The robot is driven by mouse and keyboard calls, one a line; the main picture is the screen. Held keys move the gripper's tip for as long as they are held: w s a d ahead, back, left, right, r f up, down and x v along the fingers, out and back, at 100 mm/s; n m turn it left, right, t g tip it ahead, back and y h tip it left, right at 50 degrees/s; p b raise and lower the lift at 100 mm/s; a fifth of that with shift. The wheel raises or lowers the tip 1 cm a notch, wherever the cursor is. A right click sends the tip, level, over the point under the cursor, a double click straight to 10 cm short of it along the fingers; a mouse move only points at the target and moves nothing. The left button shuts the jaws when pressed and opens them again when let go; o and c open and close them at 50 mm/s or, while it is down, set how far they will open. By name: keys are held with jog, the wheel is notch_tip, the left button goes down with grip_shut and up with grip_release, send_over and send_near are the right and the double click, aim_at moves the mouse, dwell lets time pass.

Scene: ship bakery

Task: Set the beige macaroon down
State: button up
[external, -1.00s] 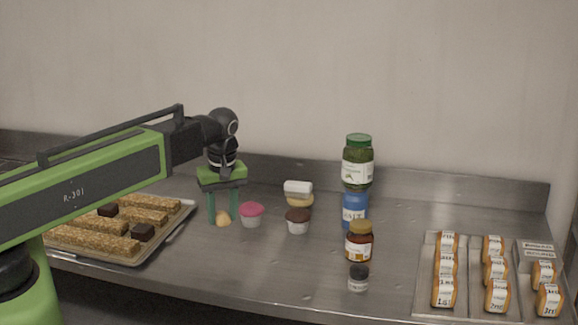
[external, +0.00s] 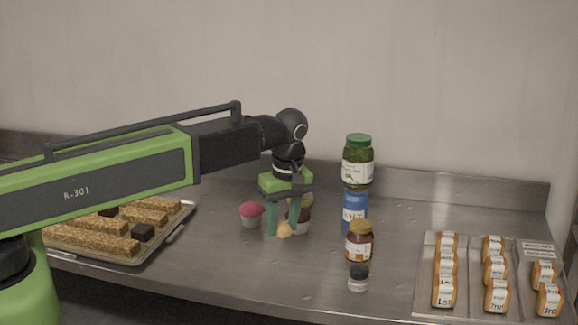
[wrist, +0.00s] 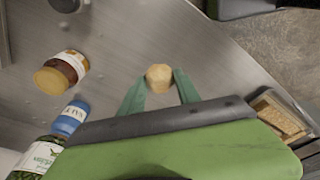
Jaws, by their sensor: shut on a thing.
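The beige macaroon (external: 284,229) is a small pale round piece between the fingertips of my gripper (external: 283,231). In the external view it hangs just in front of the brown-topped cup. The wrist view shows the macaroon (wrist: 159,77) at the tips of the two green fingers, with the gripper (wrist: 160,88) shut on it. The picture does not settle how far it is above the metal counter (external: 225,262).
A pink-topped cup (external: 251,214) stands left of my gripper. A brown-topped cup (external: 304,214) is partly hidden behind it. Right are a honey-coloured jar (external: 359,243), small dark-lidded jar (external: 359,278), blue container (external: 354,211) and green-lidded jar (external: 357,160). Trays (external: 172,236) flank the counter.

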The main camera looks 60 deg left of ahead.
jog(key=b, duration=0.7)
send_over(268, 251)
jog(key=d, duration=0.1)
notch_tip(268, 251, down, 7)
jog(key=shift+f, duration=0.1)
jog(key=shift+a, duration=0.3)
notch_tip(268, 251, down, 4)
jog(key=b, duration=0.4)
jog(key=shift+f, duration=0.15)
jog(key=shift+r, duration=0.2)
jog(key=shift+f, duration=0.15)
jog(key=o, duration=0.9)
notch_tip(268, 251, up, 12)
jog(key=d+p, duration=0.2)
jog(key=p, duration=0.9)
jog(key=shift+p, duration=0.4)
